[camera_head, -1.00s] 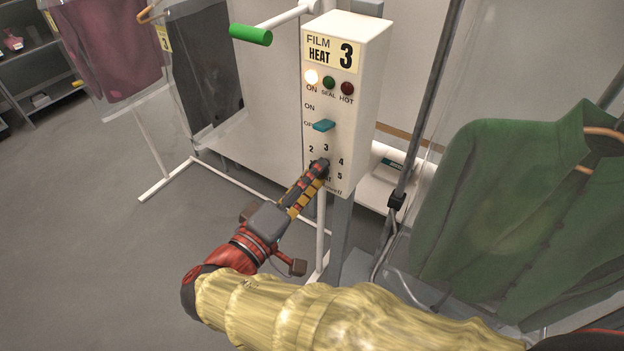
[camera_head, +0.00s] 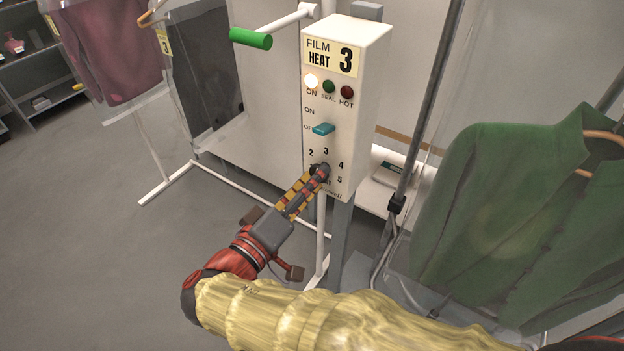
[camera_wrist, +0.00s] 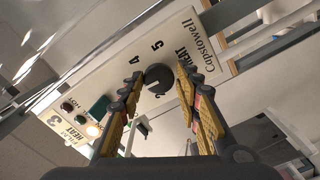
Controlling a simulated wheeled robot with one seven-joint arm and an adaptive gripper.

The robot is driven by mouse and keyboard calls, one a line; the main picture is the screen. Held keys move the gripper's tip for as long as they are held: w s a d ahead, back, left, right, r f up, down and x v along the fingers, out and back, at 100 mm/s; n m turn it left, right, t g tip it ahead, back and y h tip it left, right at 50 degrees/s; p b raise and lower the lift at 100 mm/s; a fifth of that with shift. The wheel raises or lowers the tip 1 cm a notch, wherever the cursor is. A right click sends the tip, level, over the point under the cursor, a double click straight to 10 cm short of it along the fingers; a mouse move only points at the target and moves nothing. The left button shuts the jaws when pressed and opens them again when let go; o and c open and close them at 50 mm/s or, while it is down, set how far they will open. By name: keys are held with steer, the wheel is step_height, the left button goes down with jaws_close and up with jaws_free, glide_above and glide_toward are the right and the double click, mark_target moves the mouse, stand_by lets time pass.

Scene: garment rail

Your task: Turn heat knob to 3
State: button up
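The heat knob (camera_wrist: 158,78) is a dark round dial low on the front of the white control box (camera_head: 349,112). In the wrist view it sits between the two fingers of my gripper (camera_wrist: 159,74), with a narrow gap showing on each side. In the head view my gripper (camera_head: 319,171) is at the knob and covers most of it. Numbers 2, 3, 4 and 5 show around the dial; 3 is at the top in the head view. A small pale mark shows on the knob, but I cannot tell which number it points to. The label reads HEAT 3.
Above the dial are a teal switch (camera_head: 323,129) and three lamps, the left one (camera_head: 311,80) lit. A green-handled lever (camera_head: 251,39) sticks out at upper left. A green jacket (camera_head: 508,205) hangs at right, near a grey pole (camera_head: 425,110). Floor at left is clear.

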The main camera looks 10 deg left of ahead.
steer(key=o, duration=0.4)
steer(key=shift+a, duration=0.1)
steer(key=v, duration=1.2)
steer(key=shift+c, duration=0.3)
